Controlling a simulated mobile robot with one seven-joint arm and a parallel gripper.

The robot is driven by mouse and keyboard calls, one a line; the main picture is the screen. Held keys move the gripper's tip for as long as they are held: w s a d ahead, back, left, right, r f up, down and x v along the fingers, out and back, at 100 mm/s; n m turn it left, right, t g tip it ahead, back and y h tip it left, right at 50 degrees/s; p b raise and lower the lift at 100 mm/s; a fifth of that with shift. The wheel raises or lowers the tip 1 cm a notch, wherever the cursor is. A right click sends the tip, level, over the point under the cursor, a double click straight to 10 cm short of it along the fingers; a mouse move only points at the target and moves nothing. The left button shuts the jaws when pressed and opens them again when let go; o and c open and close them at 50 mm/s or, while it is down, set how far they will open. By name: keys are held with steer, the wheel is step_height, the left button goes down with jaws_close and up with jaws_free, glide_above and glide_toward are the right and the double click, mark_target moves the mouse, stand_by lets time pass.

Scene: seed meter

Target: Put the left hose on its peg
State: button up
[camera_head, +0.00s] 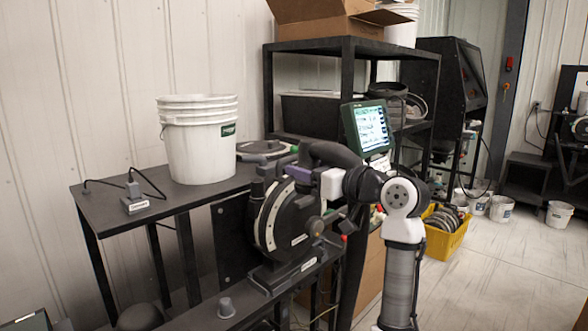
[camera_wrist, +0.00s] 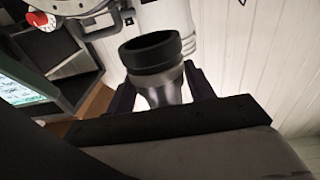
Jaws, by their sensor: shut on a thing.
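My gripper shows in the wrist view (camera_wrist: 161,92), its dark fingers shut on a hose end (camera_wrist: 152,52) with a wide black cuff and a grey tapered body. In the head view my gripper (camera_head: 300,173) is beside the top of the black round seed meter (camera_head: 282,222), partly hidden by my arm; the held hose end is hard to make out there. A short grey peg (camera_head: 226,307) stands on the low dark bench, in front and left of the meter. The hose end is apart from this peg. I cannot tell whether this is the left hose's peg.
A stack of white buckets (camera_head: 200,140) stands on the dark table (camera_head: 110,212) behind, with a small cabled device (camera_head: 134,200). A lit screen (camera_head: 368,127) is near my arm. A yellow crate (camera_head: 444,240) is on the floor to the right. Open floor lies right.

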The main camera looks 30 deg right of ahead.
mark_target(311, 141)
steer(key=shift+s+d+r, duration=0.1)
steer(key=shift+s+r, duration=0.15)
steer(key=shift+r, duration=0.15)
steer(key=shift+r+p, duration=2.05)
steer(key=shift+r, duration=0.6)
steer(key=shift+f, duration=0.1)
